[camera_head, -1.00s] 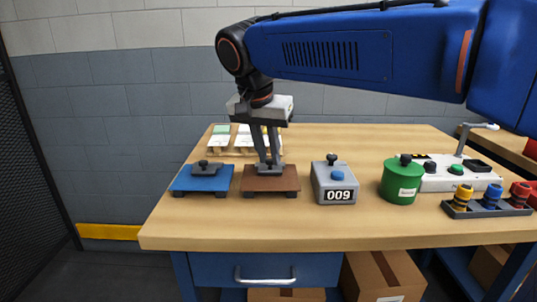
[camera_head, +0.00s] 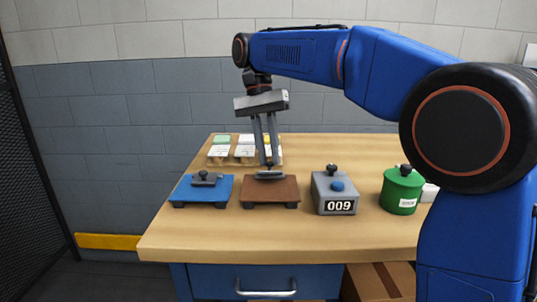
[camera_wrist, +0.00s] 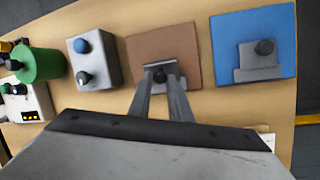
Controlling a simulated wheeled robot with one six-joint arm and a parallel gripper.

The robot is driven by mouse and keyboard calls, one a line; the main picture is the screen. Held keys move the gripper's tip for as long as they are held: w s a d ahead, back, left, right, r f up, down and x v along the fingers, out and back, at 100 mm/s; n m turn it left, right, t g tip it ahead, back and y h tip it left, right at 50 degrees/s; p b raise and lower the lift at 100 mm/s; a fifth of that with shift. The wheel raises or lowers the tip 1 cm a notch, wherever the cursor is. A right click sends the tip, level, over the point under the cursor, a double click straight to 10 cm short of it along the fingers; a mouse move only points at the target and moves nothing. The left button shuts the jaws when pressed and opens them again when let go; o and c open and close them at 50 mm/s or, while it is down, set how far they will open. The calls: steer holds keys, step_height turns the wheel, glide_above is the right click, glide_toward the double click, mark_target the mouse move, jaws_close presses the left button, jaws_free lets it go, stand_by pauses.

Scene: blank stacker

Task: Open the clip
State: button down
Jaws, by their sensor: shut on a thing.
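A brown board (camera_head: 285,193) lies on the table with a grey clip (camera_head: 271,174) on it, carrying a dark knob. In the wrist view the brown board (camera_wrist: 150,46) and its clip (camera_wrist: 180,68) sit ahead of the fingers. My gripper (camera_head: 272,163) points down and is shut on the clip's knob, which the fingertips partly hide. The clip looks slightly tilted up, though how far it is open I cannot tell. To the left, a blue board (camera_head: 188,192) has a similar grey clip (camera_head: 212,183) with a dark knob.
A grey box (camera_head: 325,189) reading 009 and a green canister (camera_head: 400,196) stand to the right. Cards on a wooden holder (camera_head: 217,161) lie behind the boards. My arm hides the table's right side. The front strip is clear.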

stand_by(0.4)
steer(key=c, duration=1.6)
jaws_free()
